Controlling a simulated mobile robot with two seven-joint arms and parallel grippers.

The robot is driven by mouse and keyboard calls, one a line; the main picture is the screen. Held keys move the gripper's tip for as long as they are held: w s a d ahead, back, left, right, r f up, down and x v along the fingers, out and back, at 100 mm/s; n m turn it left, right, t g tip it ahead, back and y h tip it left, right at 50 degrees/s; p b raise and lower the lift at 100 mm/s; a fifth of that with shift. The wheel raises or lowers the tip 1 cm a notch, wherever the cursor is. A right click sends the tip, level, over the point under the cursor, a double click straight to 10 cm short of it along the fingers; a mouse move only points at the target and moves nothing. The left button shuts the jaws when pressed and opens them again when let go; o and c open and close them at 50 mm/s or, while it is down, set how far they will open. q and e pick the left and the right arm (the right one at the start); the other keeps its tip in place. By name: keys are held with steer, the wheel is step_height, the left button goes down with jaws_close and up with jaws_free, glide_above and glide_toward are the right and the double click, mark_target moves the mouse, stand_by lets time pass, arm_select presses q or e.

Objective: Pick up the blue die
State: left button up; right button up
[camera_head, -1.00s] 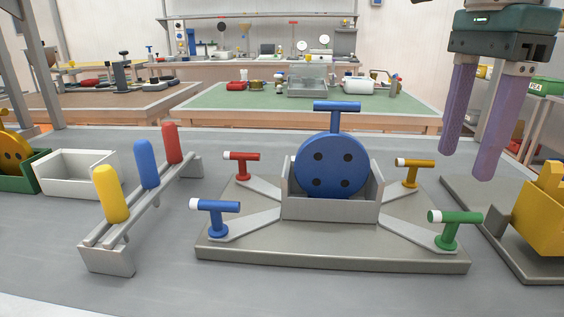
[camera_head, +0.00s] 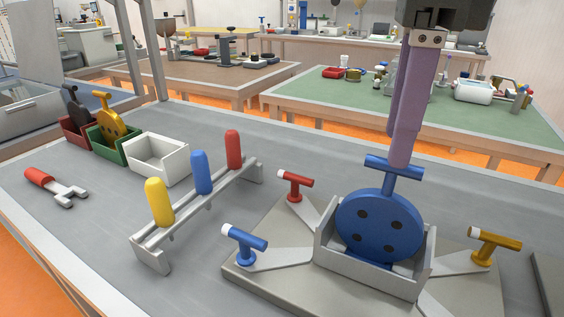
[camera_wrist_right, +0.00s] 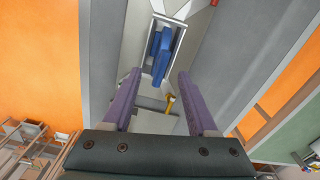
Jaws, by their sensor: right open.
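The blue die (camera_head: 380,228) is a round blue disc with dark round spots and a T-shaped handle on top. It stands upright in a grey open-topped holder (camera_head: 425,268) on a grey base plate. It also shows from above in the wrist view (camera_wrist_right: 162,52). My right gripper (camera_head: 398,148) has two long purple fingers pointing down. It is open and empty, and in the head view its fingertips overlap the area just above the die's handle. In the wrist view the fingers (camera_wrist_right: 158,76) are wide apart, with the die ahead between their lines. My left gripper is not in view.
Red (camera_head: 295,185), blue (camera_head: 244,243) and yellow (camera_head: 492,246) clamp handles surround the holder. A rack (camera_head: 250,172) with yellow, blue and red pegs stands to the left. Farther left are a white bin (camera_head: 158,157), a green bin (camera_head: 113,150) holding a yellow die, and a red-handled tool (camera_head: 50,185).

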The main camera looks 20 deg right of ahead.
mark_target(391, 173)
steer(key=f, duration=0.2)
steer(key=shift+s+a+f, duration=0.1)
steer(key=shift+s+f, duration=0.1)
steer(key=shift+f, duration=0.2)
steer(key=f, duration=0.3)
steer(key=f+p, duration=0.1)
steer(key=f, duration=0.1)
steer(key=shift+w+d+f, duration=0.15)
steer(key=shift+d+f, duration=0.05)
steer(key=shift+f, duration=0.2)
steer(key=shift+c, duration=0.3)
jaws_close()
steer(key=shift+r, duration=0.1)
